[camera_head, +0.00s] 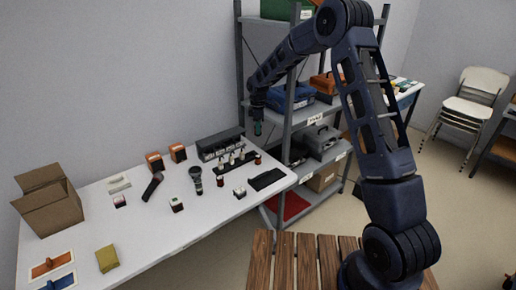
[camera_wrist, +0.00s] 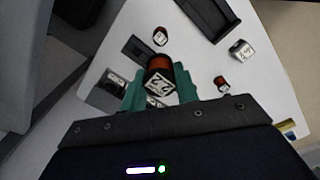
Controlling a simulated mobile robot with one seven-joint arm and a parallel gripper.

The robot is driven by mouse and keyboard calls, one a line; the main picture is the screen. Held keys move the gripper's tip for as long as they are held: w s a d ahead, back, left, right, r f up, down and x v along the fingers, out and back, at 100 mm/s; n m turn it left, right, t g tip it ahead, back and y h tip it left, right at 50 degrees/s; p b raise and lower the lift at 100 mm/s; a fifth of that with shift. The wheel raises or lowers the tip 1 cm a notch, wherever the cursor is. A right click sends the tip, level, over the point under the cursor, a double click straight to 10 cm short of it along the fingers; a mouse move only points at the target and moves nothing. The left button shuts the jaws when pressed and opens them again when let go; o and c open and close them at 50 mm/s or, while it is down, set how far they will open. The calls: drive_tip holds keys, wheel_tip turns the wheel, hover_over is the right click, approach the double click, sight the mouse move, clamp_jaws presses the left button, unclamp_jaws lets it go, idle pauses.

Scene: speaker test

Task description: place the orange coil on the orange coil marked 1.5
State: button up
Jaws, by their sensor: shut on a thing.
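My gripper (camera_head: 257,126) is raised over the back right of the table, in front of the shelf. In the wrist view its teal fingers (camera_wrist: 160,92) are shut on an orange coil (camera_wrist: 160,80) with black parts and a white printed label, which I cannot read surely.
A grey shelf (camera_head: 301,114) stands behind. The table's front middle is clear.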

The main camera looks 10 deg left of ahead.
wheel_tip(320, 180, down, 11)
drive_tip(key=shift+f, duration=0.1)
idle(0.5)
drive_tip(key=shift+f, duration=0.15)
drive_tip(key=o, duration=1)
drive_tip(key=shift+c, duration=0.2)
